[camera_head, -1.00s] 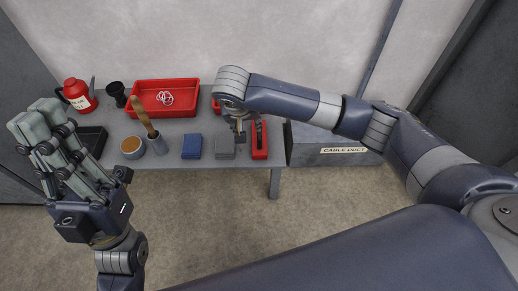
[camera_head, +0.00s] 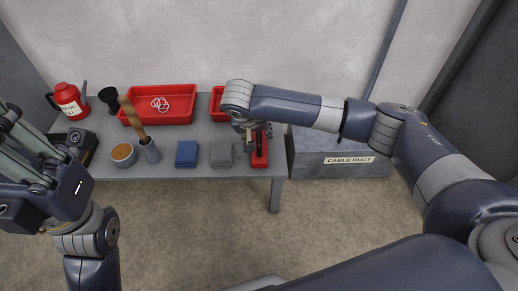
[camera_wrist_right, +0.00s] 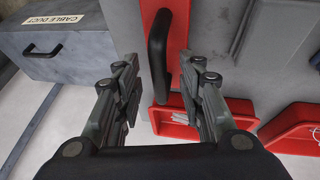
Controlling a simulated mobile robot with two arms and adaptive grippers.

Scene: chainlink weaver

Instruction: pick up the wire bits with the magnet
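The magnet appears to be the red block with a black handle (camera_head: 260,150) at the table's right front. It also shows in the right wrist view (camera_wrist_right: 174,35), its black handle standing ahead of and between my fingers. My right gripper (camera_head: 252,132) is over it; in the wrist view its fingers (camera_wrist_right: 160,92) are wide apart with nothing between the tips. A small red tray (camera_head: 217,97) lies behind, mostly hidden by my arm; in the wrist view it (camera_wrist_right: 165,125) holds small pale bits, perhaps the wire bits. My left gripper (camera_head: 22,150) is partly cut off at the left edge.
A large red tray (camera_head: 185,91) holds pale rings. The cable duct box (camera_head: 325,143) is beside the table. A red flask (camera_head: 70,98) stands back left.

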